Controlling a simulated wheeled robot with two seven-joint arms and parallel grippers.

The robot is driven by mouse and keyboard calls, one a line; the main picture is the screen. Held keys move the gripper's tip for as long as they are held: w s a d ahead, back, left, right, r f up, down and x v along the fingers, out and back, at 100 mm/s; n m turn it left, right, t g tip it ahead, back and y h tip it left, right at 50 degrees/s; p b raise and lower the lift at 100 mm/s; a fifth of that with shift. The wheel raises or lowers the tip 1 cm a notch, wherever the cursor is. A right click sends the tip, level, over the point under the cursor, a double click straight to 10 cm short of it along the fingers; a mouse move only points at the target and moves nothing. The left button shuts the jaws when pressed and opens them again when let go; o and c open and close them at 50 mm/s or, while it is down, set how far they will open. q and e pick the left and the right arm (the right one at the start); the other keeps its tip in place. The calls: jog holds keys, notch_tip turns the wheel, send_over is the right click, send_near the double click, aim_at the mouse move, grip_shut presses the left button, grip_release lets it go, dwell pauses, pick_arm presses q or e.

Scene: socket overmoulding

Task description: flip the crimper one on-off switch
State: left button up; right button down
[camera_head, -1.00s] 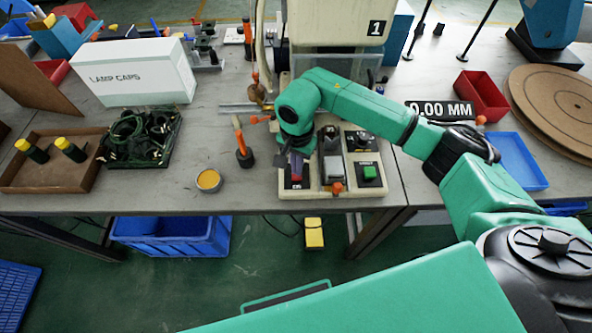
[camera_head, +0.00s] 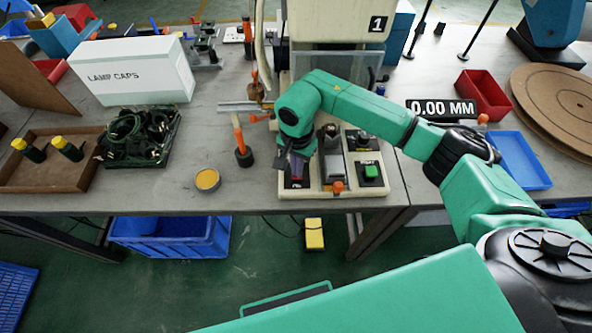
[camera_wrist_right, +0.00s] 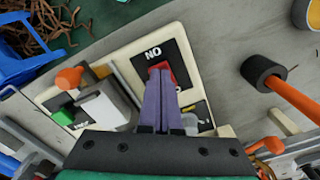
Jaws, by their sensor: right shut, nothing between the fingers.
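The crimper one machine (camera_head: 335,22), marked "1", stands at the back middle of the bench. Its cream control panel (camera_head: 318,193) lies in front. The red on-off switch (camera_wrist_right: 164,68) sits on a black plate with white lettering in the right wrist view. My right gripper (camera_head: 296,174) is over the panel's left front plate. In the wrist view its purple fingers (camera_wrist_right: 158,80) are together and empty, with their tips at the switch. They appear to touch it, and they hide part of the switch and the lettering. My left gripper is not in view.
Right of the switch in the head view are a grey block (camera_head: 334,167), an orange knob (camera_head: 338,187) and a green button (camera_head: 371,171). An orange-handled tool (camera_head: 239,135) stands upright left of the panel. A yellow-filled round tin (camera_head: 207,179) is near the front edge.

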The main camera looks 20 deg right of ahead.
jog(key=shift+f+b, duration=0.4)
jog(key=shift+f, duration=0.05)
jog(key=shift+s+r, duration=0.1)
jog(key=shift+r+p, duration=1.85)
jog(key=shift+r, duration=1.65)
jog(key=shift+f, duration=0.1)
